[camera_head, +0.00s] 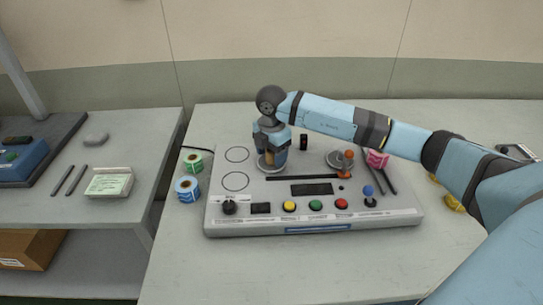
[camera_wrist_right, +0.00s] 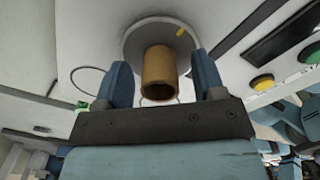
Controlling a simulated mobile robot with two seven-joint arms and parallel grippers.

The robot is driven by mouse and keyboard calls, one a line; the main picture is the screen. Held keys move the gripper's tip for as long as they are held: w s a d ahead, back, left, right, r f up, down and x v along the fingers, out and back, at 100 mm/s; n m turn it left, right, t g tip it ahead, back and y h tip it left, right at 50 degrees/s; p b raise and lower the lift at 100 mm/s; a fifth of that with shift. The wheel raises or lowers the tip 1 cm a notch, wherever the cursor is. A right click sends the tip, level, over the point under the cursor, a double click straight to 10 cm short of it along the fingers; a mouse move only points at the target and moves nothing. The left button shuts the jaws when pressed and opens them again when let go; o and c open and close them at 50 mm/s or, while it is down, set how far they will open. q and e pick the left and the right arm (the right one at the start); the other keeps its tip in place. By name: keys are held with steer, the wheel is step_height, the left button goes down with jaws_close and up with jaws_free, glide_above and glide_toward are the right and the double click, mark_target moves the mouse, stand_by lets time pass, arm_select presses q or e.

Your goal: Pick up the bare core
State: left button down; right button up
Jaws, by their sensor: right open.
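The bare core (camera_wrist_right: 161,76) is a brown, hollow tube standing on a round grey disc (camera_wrist_right: 136,40) of the machine. In the right wrist view it shows between the two blue fingers of my right gripper (camera_wrist_right: 160,66), with visible gaps on both sides. The gripper is open. In the head view my right gripper (camera_head: 272,152) points down over the left disc (camera_head: 263,168) of the rewinder (camera_head: 260,220), and its fingers largely hide the core. I cannot tell how far down the fingers reach along the core. My left gripper is out of view.
Two label rolls, green (camera_head: 193,162) and blue (camera_head: 187,188), stand left of the machine. Yellow items (camera_head: 453,202) lie past the machine's right edge. The table front is clear.

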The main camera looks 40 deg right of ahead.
steer(key=c, duration=1)
steer(key=shift+o, duration=0.2)
steer(key=shift+r, duration=0.15)
